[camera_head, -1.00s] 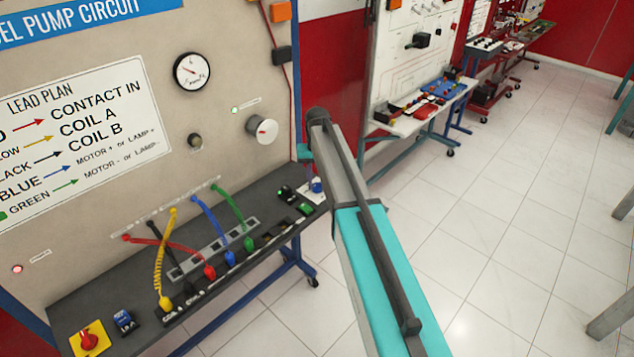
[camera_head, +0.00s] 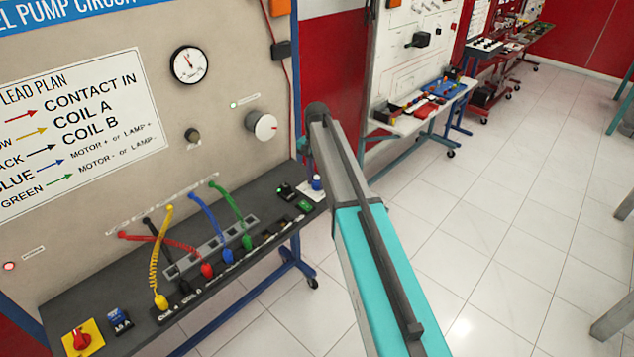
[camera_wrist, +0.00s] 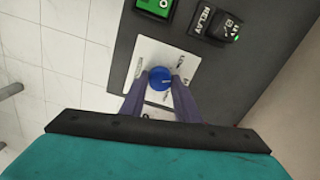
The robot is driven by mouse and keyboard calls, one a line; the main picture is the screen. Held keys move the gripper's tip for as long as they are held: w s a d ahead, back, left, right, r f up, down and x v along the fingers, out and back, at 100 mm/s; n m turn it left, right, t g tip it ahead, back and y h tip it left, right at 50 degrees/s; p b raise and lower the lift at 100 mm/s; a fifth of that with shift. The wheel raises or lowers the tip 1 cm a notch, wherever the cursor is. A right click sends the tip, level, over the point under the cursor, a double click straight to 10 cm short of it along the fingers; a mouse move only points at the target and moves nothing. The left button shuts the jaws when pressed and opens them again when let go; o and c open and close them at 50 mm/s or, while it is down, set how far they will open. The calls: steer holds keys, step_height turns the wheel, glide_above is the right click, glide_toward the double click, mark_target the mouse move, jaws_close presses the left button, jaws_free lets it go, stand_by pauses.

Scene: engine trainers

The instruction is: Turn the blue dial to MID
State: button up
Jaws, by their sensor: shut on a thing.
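The blue dial (camera_wrist: 160,76) sits on a white plate (camera_wrist: 150,54) at the end of the bench's dark shelf. In the wrist view it lies between the tips of my gripper (camera_wrist: 157,84), which is shut on it from both sides. A pale mark shows on the dial's right side. The plate's lettering is mostly hidden by the fingers, so I cannot read the dial's position. In the head view the blue dial (camera_head: 317,183) is small, beside my arm, and the fingers are not clear there.
A green block (camera_wrist: 160,5) and a black relay (camera_wrist: 225,26) sit close to the plate. The panel has a gauge (camera_head: 188,64) and a white round dial (camera_head: 262,125). Coloured leads cross the shelf (camera_head: 80,286). Open tiled floor lies to the right.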

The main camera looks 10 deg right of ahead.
mark_target(317, 182)
steer(key=m+b, duration=0.1)
steer(key=m, duration=0.4)
steer(key=shift+d, duration=0.1)
stand_by(0.6)
steer(key=o, duration=1)
steer(key=shift+o, duration=0.2)
steer(key=shift+r, duration=0.1)
step_height(317, 182, up, 14)
steer(key=b, duration=0.4)
steer(key=shift+f, duration=0.25)
